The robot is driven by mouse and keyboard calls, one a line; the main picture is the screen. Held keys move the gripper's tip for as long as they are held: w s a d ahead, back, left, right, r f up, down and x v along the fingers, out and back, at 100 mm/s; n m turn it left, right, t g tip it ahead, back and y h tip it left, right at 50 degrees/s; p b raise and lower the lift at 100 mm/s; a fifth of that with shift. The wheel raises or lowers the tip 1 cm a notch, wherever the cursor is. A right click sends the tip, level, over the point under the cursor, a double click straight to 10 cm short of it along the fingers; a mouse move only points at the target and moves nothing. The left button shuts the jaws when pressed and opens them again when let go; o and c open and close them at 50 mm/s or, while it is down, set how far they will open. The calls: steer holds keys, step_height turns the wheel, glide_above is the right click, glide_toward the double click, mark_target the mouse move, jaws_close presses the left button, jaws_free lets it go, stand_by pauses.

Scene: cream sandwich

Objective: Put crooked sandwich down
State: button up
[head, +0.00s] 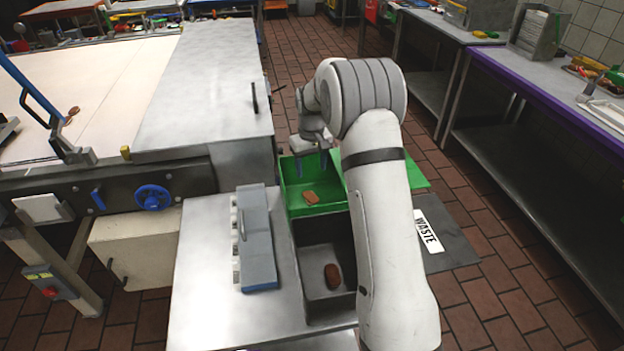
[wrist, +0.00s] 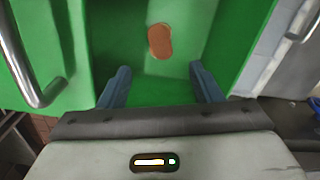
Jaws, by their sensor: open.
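A brown sandwich (head: 310,197) lies on the floor of the green bin (head: 291,170). In the wrist view the sandwich (wrist: 160,41) lies flat on the green floor, beyond the fingertips and apart from them. My gripper (head: 312,160) is over the green bin. In the wrist view its two blue fingers (wrist: 161,80) stand wide apart with nothing between them. A second, darker brown sandwich (head: 333,276) lies in the dark grey bin (head: 312,303) in front of the green one. I cannot tell which of the two is crooked.
A steel counter (head: 200,290) with a grey-blue block (head: 257,240) stands left of the bins. A WASTE sign (head: 428,232) lies on a dark panel at right. A conveyor (head: 110,90) with another brown piece (head: 73,111) runs at upper left. Purple-edged tables (head: 545,90) line the right.

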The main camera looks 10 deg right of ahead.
steer(key=s+r+m+t, duration=0.1)
steer(key=s+r+t, duration=0.1)
steer(key=s+r, duration=1.4)
steer(key=s+f+m+t, duration=0.1)
steer(key=s, duration=2)
steer(key=shift+s+m, duration=0.25)
steer(key=shift+m, duration=0.15)
steer(key=shift+f, duration=0.1)
steer(key=shift+c, duration=0.6)
